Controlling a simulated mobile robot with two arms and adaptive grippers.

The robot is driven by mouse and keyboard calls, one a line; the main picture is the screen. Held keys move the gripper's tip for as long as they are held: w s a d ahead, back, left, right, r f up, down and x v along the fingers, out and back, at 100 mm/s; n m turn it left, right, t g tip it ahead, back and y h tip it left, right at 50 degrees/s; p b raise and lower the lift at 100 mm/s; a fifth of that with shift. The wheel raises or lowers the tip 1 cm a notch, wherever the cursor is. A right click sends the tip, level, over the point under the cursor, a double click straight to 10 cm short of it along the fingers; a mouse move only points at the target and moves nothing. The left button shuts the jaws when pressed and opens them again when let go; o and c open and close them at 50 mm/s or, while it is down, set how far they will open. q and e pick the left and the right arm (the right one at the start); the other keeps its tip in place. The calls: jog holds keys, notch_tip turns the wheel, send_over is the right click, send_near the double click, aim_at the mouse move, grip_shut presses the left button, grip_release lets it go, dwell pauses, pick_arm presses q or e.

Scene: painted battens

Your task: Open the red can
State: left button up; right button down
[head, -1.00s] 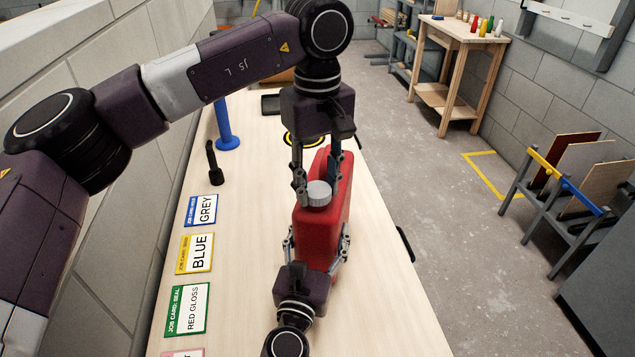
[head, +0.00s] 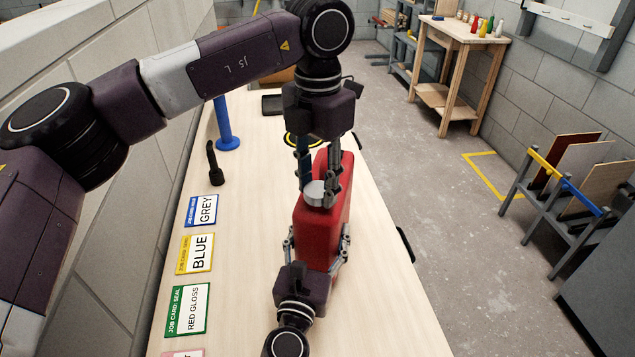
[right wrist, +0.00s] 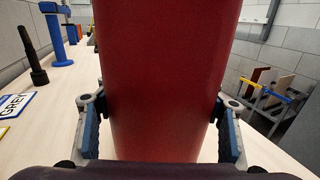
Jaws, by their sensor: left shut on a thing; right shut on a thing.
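The red can (head: 317,232) stands upright on the workbench, with a grey round cap (head: 315,194) on its top. My left gripper (head: 318,190) comes down from above and is shut on the cap, one finger on each side. My right gripper (head: 316,245) is low at the near end of the can and is shut on its body. In the right wrist view the red can (right wrist: 160,80) fills the middle, with a finger pad against each side. Whether the cap is loose from the can cannot be told.
Job cards lie along the left of the bench (head: 385,315), such as the RED GLOSS card (head: 188,310). A dark upright tool (head: 214,165) and a blue post (head: 225,125) stand behind them. A black handle-like thing (head: 405,245) is at the right edge.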

pick_arm(q)
jog(key=n, duration=0.5)
jog(key=shift+n, duration=0.4)
jog(key=n, duration=0.3)
jog(key=shift+w, duration=0.1)
jog(key=n, duration=0.5)
jog(key=shift+r+n, duration=0.1)
jog(key=shift+n, duration=0.3)
jog(key=n, duration=0.5)
jog(key=shift+r, duration=0.15)
jog(key=shift+r, duration=0.95)
